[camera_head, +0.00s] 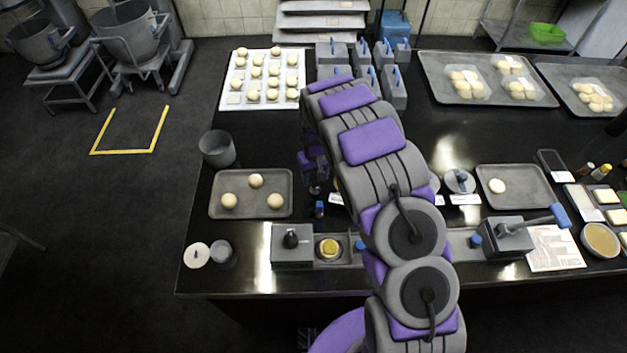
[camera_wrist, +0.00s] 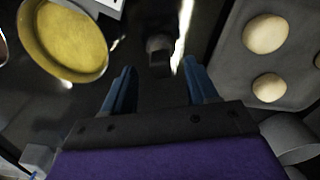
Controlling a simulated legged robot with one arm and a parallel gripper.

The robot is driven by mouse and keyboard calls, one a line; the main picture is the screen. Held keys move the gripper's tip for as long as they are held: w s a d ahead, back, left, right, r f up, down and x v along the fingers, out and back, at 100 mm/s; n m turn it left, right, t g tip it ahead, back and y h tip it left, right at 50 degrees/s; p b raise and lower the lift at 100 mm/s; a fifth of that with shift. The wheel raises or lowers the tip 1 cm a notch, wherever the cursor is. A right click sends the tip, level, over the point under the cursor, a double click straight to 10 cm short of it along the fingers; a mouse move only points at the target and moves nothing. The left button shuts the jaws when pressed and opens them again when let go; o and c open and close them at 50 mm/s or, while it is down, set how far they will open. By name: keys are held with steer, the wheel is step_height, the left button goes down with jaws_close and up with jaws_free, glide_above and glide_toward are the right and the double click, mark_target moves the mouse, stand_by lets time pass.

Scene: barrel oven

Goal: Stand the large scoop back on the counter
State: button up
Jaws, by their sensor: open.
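I cannot single out the large scoop with certainty. In the wrist view a small dark grey upright piece (camera_wrist: 158,46) stands just beyond my gripper (camera_wrist: 156,70), between the lines of its two blue fingers. The fingers are apart, and nothing is visibly clamped between them. In the head view my gripper (camera_head: 317,186) points down over the black counter (camera_head: 265,140), right of the dough tray (camera_head: 215,208). A small blue-topped item (camera_head: 319,209) stands just below it there; it may be the same piece. My arm hides part of the counter's middle.
A bowl with yellow contents (camera_wrist: 65,38) lies left of the fingers in the wrist view. The dough tray (camera_wrist: 232,62) is at right. A grey scale-like box (camera_head: 291,243) and a grey cup (camera_head: 217,148) stand nearby. Several blue-handled grey bins (camera_head: 395,90) stand at the back.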

step_height(320, 180, up, 12)
steer(key=s+d+r+m, duration=0.1)
steer(key=s+d+r, duration=0.45)
steer(key=r, duration=0.25)
steer(key=s+d+r+m, duration=0.1)
steer(key=s+d+r, duration=0.15)
steer(key=s, duration=0.35)
steer(key=s+d+r+m, duration=0.1)
steer(key=s+d+r, duration=0.1)
steer(key=s+r, duration=0.35)
steer(key=s+d+f+m+g+b, duration=0.1)
steer(key=s+d+b, duration=0.1)
steer(key=s, duration=2.3)
steer(key=shift+d+g+b, duration=0.15)
steer(key=shift+g+b, duration=0.15)
steer(key=shift+g, duration=0.1)
